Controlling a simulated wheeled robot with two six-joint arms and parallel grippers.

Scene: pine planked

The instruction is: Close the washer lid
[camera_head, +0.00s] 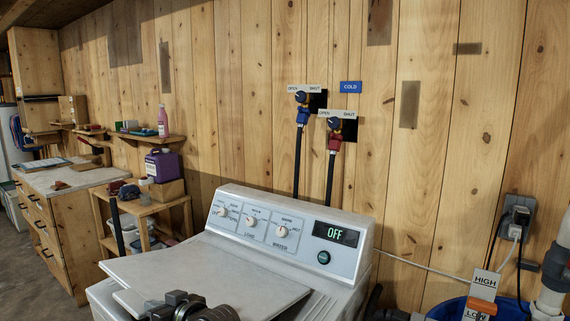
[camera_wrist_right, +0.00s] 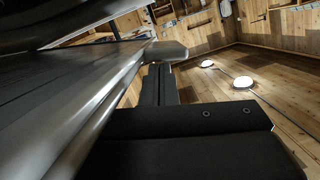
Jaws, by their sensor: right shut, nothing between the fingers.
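The white washer (camera_head: 345,275) stands at the bottom centre of the head view, with its control panel along the back. Its lid (camera_head: 205,268) is a flat pale panel, tilted, with its left edge raised clear of the washer top. My right gripper (camera_head: 172,302) is dark and shut, with nothing in it, at the lid's near edge; whether it touches the lid I cannot tell. In the right wrist view the dark gripper (camera_wrist_right: 165,75) lies beside a large grey surface on the left, likely the lid. My left gripper is not in view.
A blue tub (camera_head: 450,309) with HIGH and LOW labels stands at the right. A small wooden stand (camera_head: 160,210) with a purple jug (camera_head: 162,166) is left of the washer. Two hoses (camera_head: 298,160) run down the wall behind it. The display reads OFF.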

